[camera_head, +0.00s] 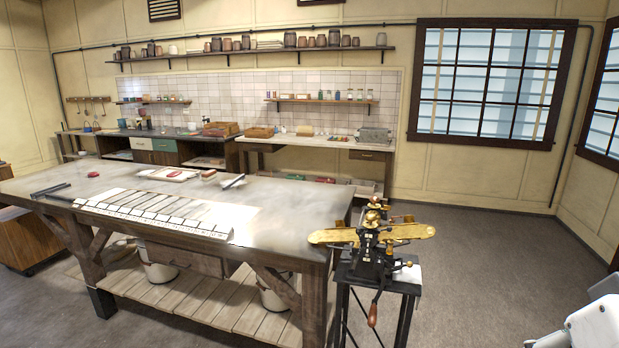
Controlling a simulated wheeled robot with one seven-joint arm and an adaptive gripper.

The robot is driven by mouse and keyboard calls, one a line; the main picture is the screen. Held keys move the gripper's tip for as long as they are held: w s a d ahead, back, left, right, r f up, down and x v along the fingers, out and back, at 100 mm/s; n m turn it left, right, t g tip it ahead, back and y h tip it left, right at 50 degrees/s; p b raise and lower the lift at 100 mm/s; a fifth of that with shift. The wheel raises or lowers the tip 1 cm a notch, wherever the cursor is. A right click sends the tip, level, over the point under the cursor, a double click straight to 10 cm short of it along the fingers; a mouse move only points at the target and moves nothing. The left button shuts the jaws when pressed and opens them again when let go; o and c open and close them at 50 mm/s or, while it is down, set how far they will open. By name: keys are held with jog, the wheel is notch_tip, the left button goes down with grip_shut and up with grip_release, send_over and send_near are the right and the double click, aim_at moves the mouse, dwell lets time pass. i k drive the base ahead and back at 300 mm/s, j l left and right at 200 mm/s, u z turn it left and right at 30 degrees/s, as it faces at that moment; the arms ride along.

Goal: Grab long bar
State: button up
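Slim dark bars (50,190) lie at the left end of the large worktable (270,200). A long, pale, segmented strip (150,212) lies along the table's front edge, with a dark piece at its left end. I cannot tell for certain which of these is the long bar. Part of my white arm (596,328) shows at the bottom right corner, well away from the table. My gripper is not in view.
A brass and black machine (372,240) on a dark stand is at the table's right end. A white tray (168,174) and small tools lie on the table. Buckets (158,268) stand on its lower shelf. The floor (490,260) at right is clear.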

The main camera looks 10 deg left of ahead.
aim_at(230, 184)
jog(key=i+j+u, duration=0.1)
jog(key=i+j, duration=1.05)
jog(key=j, duration=0.2)
jog(key=i+j, duration=0.15)
jog(key=j, duration=0.2)
jog(key=i+j, duration=0.15)
jog(key=j, duration=0.2)
jog(key=i+j, duration=0.3)
jog(key=j, duration=0.65)
jog(key=i+j+u, duration=0.1)
jog(key=j, duration=0.3)
jog(key=i+j, duration=0.15)
jog(key=j, duration=0.25)
jog(key=i+j, duration=0.1)
jog(key=j, duration=0.25)
jog(key=k+u, duration=0.05)
